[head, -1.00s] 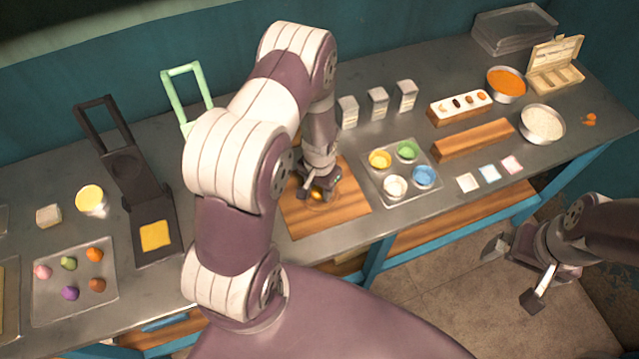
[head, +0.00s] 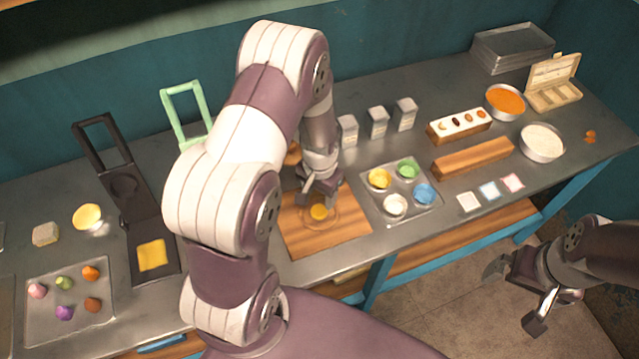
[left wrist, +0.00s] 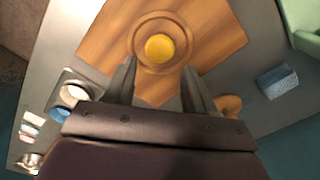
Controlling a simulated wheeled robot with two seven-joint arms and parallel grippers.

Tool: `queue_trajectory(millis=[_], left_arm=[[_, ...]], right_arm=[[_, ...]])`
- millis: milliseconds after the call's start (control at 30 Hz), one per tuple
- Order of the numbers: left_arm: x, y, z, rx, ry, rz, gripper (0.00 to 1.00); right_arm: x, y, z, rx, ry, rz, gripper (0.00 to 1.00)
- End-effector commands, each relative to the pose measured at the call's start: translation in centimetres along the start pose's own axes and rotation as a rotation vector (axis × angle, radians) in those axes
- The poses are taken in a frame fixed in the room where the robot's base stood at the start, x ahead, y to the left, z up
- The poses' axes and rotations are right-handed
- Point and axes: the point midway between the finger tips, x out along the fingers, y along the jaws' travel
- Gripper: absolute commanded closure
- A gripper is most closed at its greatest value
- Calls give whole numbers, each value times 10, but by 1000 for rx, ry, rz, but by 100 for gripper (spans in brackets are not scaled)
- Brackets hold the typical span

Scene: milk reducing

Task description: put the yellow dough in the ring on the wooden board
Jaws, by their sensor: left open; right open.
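The yellow dough (head: 319,212) lies inside the ring (head: 305,219) on the wooden board (head: 345,236). In the left wrist view the dough (left wrist: 159,47) sits near the middle of the round ring (left wrist: 137,38), with the board (left wrist: 218,35) around it. My left gripper (head: 314,200) is open and empty, beside and above the ring on its far side. Its two fingers (left wrist: 157,72) are apart and clear of the dough in the wrist view. My right gripper (head: 516,298) is open and empty, off the table's front edge at the lower right.
A tray of colored bowls (head: 415,205) stands right of the board. Several small cartons (head: 378,122) stand behind. A black press (head: 165,275) with a yellow sheet and a green-handled press (head: 183,112) are to the left. A tray of colored dough balls (head: 85,325) is at far left.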

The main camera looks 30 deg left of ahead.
Motion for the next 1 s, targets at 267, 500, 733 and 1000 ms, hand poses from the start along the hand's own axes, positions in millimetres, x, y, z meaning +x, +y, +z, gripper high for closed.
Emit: queue_trajectory(millis=[267, 500, 733, 1000], left_arm=[[-53, 0, -1, 1, 3, -1, 45], [-102, 23, 19, -24, 41, -5, 45], [-146, 58, 74, -83, 110, 0, 45], [-149, 62, 84, -96, 118, 2, 45]], right_arm=[[10, 0, 1, 0, 0, 0, 0], [10, 0, 1, 0, 0, 0, 0], [11, 0, 1, 0, 0, 0, 0], [11, 0, 1, 0, 0, 0, 0]])
